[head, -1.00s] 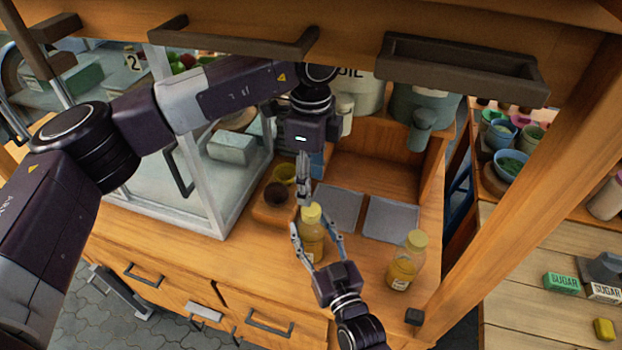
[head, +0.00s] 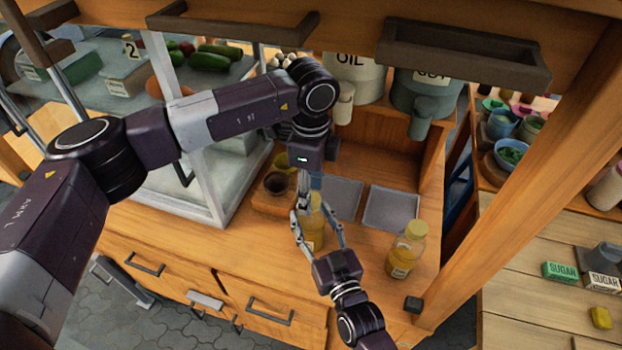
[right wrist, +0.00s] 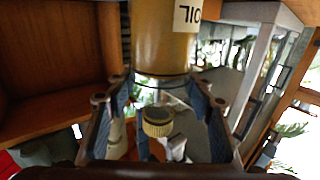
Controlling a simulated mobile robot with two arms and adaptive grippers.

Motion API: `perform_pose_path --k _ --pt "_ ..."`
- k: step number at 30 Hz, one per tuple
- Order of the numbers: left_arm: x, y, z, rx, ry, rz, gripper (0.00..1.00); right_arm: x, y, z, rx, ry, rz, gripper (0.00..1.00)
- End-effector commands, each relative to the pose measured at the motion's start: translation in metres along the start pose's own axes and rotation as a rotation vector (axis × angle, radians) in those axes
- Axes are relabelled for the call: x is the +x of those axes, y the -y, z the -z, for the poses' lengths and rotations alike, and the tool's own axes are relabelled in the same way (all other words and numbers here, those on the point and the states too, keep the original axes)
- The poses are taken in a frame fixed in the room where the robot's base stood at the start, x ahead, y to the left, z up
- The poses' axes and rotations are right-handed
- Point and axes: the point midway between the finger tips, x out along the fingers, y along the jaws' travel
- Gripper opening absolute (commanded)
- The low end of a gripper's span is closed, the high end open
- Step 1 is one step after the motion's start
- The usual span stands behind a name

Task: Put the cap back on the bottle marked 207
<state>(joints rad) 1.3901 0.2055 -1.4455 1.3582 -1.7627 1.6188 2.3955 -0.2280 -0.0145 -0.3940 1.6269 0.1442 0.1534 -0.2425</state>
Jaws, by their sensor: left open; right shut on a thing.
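An amber bottle (head: 313,238) stands upright on the wooden counter. My right gripper (head: 312,218) is shut around it. The bottle appears upside down in the right wrist view (right wrist: 165,45); its label characters are inverted and partly cut off, so I cannot read 207 on it. A ridged yellow cap (right wrist: 157,122) shows beyond the bottle's clear end; I cannot tell whether it is seated. In the head view my left gripper (head: 303,203) points down, open, right beside the bottle's top, and partly hides it.
A second amber bottle with a yellow cap (head: 406,250) stands to the right. Two grey trays (head: 390,210) lie behind. A dark cup (head: 277,184) stands at left by the glass case (head: 215,200). A wooden post (head: 520,170) bounds the right side.

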Motion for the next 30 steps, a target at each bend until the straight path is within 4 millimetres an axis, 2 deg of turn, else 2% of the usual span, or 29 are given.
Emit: perform_pose_path --k 4,12,24,30 --pt "0.0083 -0.0003 0.0005 0.001 -0.001 -0.001 0.47 0.0 -0.0001 -0.0002 0.0 0.001 0.0 0.0" --pt "0.0093 -0.0002 0.0005 0.001 -0.001 0.0 0.47 0.0 -0.0001 -0.0003 0.0 0.001 0.0 0.0" --pt "0.0089 -0.0001 0.0004 0.001 0.0 0.0 0.04 0.0 -0.0001 -0.0003 0.0 0.001 0.0 0.0" --pt "0.0088 0.0 0.0003 0.072 0.0 0.001 0.03 0.0 -0.0001 -0.0003 0.0 0.001 0.0 0.0"
